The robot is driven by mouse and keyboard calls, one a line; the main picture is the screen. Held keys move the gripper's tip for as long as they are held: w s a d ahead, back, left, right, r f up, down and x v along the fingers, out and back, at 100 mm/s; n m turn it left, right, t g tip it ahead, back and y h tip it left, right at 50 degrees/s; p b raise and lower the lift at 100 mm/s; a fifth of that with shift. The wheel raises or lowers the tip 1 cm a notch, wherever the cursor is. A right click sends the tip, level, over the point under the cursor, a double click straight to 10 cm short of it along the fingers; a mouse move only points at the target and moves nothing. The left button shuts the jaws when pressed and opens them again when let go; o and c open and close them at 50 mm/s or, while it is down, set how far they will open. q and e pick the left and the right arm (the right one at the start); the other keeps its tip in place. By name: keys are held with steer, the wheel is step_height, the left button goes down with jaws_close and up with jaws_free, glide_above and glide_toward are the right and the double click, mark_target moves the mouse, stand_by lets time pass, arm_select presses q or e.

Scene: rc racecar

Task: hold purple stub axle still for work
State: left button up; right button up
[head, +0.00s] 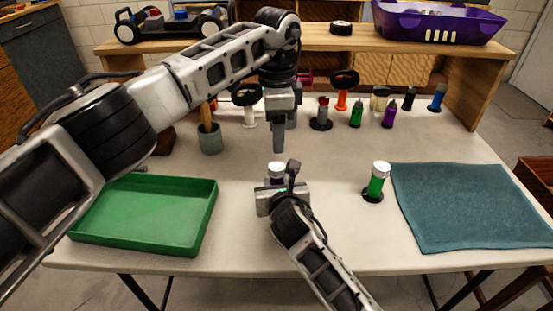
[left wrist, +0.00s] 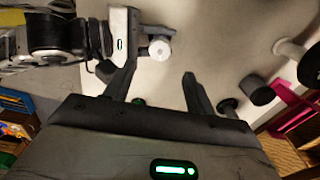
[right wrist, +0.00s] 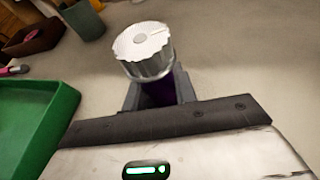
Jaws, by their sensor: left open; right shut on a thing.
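The purple stub axle (right wrist: 160,92) shows as a dark purple body between my right gripper's fingers in the right wrist view. A white ribbed cap (right wrist: 143,50) sits on top of it. The cap also shows in the head view (head: 276,168) and the left wrist view (left wrist: 158,49). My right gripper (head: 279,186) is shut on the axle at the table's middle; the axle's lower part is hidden. My left gripper (head: 279,147) is open and empty, above and behind the cap. In the left wrist view its fingers (left wrist: 158,88) stand apart, with the cap beyond them.
A green tray (head: 150,245) lies left and a blue-grey mat (head: 470,205) right. A green part with a white cap (head: 378,180) stands beside the mat. Several small coloured parts, including a purple bottle (head: 389,117), stand behind. A shelf holds a purple car body (head: 435,22).

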mark_target(277, 166)
arm_select(q)
step_height(277, 166, down, 8)
steer(key=shift+f, duration=0.1)
steer(key=shift+c, duration=0.3)
steer(key=c, duration=0.9)
